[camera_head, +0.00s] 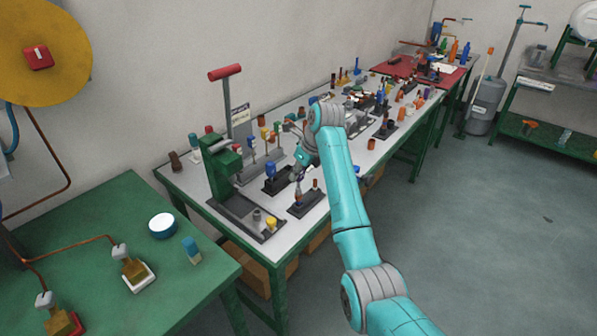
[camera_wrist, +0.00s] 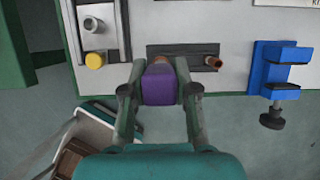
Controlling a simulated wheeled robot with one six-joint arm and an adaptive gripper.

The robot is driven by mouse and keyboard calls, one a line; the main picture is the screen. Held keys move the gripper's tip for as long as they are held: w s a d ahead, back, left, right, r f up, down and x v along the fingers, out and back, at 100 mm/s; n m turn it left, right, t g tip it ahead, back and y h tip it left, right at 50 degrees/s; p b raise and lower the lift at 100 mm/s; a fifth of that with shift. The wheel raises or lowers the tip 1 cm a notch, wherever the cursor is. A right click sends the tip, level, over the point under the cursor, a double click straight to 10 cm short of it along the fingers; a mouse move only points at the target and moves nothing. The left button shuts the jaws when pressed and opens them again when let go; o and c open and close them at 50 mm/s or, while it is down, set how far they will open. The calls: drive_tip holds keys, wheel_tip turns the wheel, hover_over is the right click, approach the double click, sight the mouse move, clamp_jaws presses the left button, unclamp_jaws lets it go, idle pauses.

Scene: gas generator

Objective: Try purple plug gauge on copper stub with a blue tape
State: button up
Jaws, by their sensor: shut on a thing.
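My gripper (camera_wrist: 160,92) is shut on the purple plug gauge (camera_wrist: 159,86), which fills the space between the fingers in the wrist view. In the head view my gripper (camera_head: 298,178) is above the left end of a dark base plate (camera_head: 306,205) near the bench's front edge. A copper-coloured part (camera_wrist: 161,61) shows just beyond the gauge, mostly hidden by it. I cannot tell whether the two touch. Another copper stub (camera_wrist: 213,62) stands at the right end of the same plate (camera_wrist: 186,50); it also shows in the head view (camera_head: 316,184). Blue tape cannot be made out clearly.
A green press (camera_head: 222,168) with a red-handled lever stands left of my gripper, its grey base holding a yellow-topped part (camera_wrist: 95,60). A blue clamp-like fixture (camera_wrist: 279,75) is at the right in the wrist view. Several small parts crowd the bench behind.

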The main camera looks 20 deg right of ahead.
drive_tip(key=shift+r, duration=0.1)
idle(0.3)
drive_tip(key=shift+r, duration=0.5)
drive_tip(key=shift+r, duration=2)
